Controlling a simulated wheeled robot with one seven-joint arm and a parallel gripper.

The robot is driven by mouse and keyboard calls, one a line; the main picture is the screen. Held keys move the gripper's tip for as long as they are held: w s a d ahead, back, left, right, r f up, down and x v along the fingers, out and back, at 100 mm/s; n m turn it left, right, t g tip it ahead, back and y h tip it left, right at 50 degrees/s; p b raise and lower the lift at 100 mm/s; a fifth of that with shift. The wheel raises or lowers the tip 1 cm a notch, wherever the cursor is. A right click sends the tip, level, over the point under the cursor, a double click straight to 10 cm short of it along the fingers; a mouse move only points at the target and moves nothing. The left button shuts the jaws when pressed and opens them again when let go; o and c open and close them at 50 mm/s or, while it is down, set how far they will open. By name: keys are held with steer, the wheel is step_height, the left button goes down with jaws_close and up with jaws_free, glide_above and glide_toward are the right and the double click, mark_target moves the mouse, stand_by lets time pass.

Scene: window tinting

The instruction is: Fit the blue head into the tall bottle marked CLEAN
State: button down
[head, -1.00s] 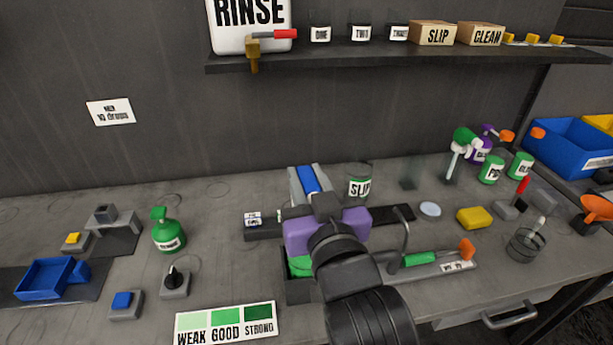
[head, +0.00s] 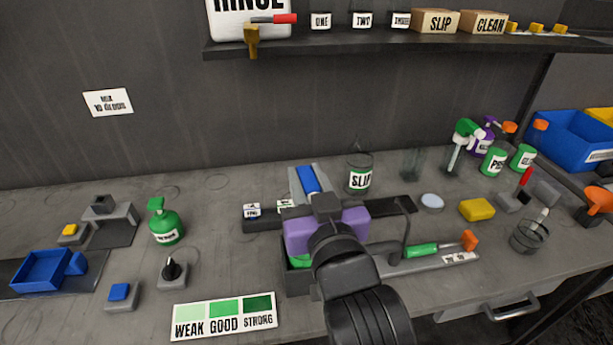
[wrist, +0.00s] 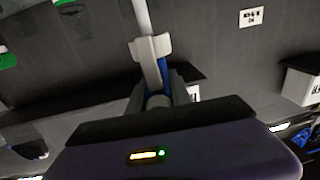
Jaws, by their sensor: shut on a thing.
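My gripper (head: 306,172), with a purple body, is shut on a blue piece, seemingly the blue head (head: 309,182), which shows between its grey fingers. In the wrist view, the blue head (wrist: 163,72) lies between the fingers, and a white tube with a white collar (wrist: 150,47) reaches away from them. I cannot pick out a bottle marked CLEAN; that word shows on a shelf box (head: 484,22).
Below my gripper are a dark tray (head: 298,282) and a bar with labels (head: 262,224). A green-handled tool (head: 422,250) lies to the right. Green and purple spray bottles (head: 482,140) crowd the back right. A green sprayer (head: 165,226) stands left. A shelf (head: 400,47) runs above.

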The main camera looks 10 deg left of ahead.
steer(key=shift+f+b, duration=0.75)
steer(key=shift+f, duration=0.45)
steer(key=c, duration=1.1)
jaws_free()
steer(key=shift+s, duration=0.1)
steer(key=b+v, duration=0.1)
steer(key=v, duration=0.6)
steer(key=shift+s+d, duration=0.15)
steer(key=shift+s, duration=0.15)
